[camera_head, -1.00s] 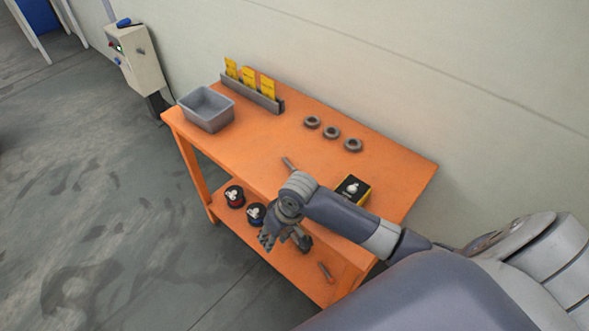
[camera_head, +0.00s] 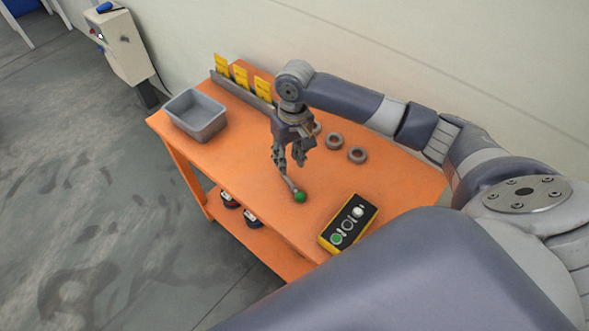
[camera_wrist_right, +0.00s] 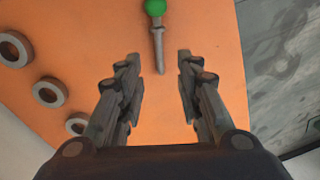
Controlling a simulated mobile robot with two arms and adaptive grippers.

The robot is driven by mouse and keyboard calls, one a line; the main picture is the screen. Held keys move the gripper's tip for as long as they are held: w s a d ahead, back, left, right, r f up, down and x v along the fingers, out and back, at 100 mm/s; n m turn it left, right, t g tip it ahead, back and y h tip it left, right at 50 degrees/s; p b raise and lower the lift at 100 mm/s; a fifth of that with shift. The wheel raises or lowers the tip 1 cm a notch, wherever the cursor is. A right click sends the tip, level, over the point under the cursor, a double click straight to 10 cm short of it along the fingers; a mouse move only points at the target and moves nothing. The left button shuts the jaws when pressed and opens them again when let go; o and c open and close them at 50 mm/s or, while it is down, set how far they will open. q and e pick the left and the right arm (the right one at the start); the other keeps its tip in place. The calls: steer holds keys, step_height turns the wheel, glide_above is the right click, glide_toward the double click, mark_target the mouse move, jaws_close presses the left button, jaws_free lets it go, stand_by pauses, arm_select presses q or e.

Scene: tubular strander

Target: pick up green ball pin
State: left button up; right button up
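The green ball pin (camera_head: 299,197) lies on the orange table, its grey shank pointing up and left in the head view. In the right wrist view the green ball pin (camera_wrist_right: 155,8) is at the top, with its shank pointing down toward the gap between the fingers. My right gripper (camera_head: 290,163) is open and empty above the table, close to the shank end. My left gripper is not in view.
On the orange table (camera_head: 240,165) are a grey bin (camera_head: 196,115), a rack with yellow cards (camera_head: 238,76), grey rings (camera_head: 357,155) and a black-yellow box (camera_head: 348,223). Spools (camera_head: 229,199) stand on the lower shelf. The table's front left is clear.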

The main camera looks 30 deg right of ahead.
mark_target(288, 179)
steer(key=shift+s+a+f, duration=0.1)
steer(key=shift+f, duration=0.5)
steer(key=shift+s+a+f, duration=0.1)
steer(key=shift+f, duration=0.45)
step_height(288, 179, down, 5)
steer(key=shift+w+r+p, duration=0.1)
steer(key=shift+r+p, duration=0.1)
steer(key=shift+p, duration=0.5)
steer(key=shift+f, duration=0.3)
steer(key=c, duration=0.7)
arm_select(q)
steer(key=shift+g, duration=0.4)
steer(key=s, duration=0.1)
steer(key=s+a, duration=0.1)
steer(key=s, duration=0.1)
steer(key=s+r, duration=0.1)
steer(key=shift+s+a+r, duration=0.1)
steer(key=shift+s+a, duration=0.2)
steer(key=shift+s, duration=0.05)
arm_select(e)
jaws_close()
